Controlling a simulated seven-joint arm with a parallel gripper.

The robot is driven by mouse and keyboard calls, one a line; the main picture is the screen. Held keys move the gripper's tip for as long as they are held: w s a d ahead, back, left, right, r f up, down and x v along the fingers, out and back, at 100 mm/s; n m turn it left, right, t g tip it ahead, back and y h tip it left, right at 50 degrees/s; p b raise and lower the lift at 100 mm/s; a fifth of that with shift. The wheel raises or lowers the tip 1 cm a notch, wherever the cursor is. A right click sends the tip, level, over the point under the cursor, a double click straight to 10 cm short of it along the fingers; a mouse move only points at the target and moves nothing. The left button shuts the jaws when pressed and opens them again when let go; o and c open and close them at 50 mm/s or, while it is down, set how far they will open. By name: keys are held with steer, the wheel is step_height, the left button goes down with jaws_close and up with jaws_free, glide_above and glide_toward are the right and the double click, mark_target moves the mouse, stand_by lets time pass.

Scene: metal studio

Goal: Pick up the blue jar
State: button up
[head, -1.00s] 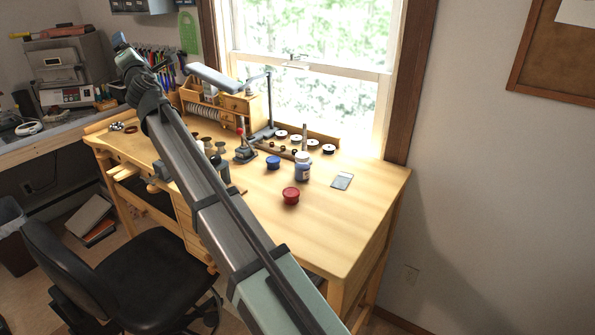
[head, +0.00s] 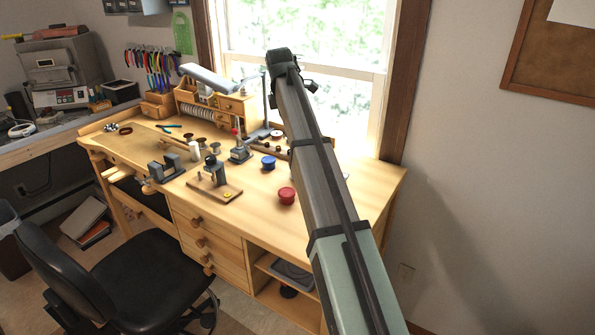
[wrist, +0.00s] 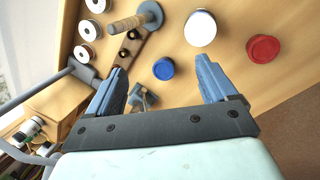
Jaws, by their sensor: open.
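The blue jar (head: 268,162) is small and round. It stands upright on the wooden workbench. In the wrist view its round blue top (wrist: 163,69) shows in line with the space between my fingertips, at a distance below them. My gripper (wrist: 160,65) is open and empty, with nothing between its blue fingers. In the head view my arm hides the gripper itself.
A red jar (head: 287,196) stands near the blue jar. A white-topped container (wrist: 200,28) is close by; my arm hides it in the head view. A wooden-handled stand (wrist: 137,22) and several spools (wrist: 85,30) flank it. The bench's front right (head: 285,235) is clear.

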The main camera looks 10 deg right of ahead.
steer(key=s+d+g, duration=0.1)
steer(key=s+y, duration=0.1)
steer(key=s+d+g, duration=0.1)
steer(key=s, duration=0.1)
steer(key=shift+d+f+g, duration=0.25)
steer(key=shift+d+g, duration=0.05)
steer(key=shift+d, duration=0.05)
step_height(320, 180, down, 14)
steer(key=shift+a+r, duration=0.15)
steer(key=shift+c, duration=0.2)
steer(key=c, duration=1.2)
steer(key=shift+o, duration=0.2)
steer(key=shift+r, duration=0.15)
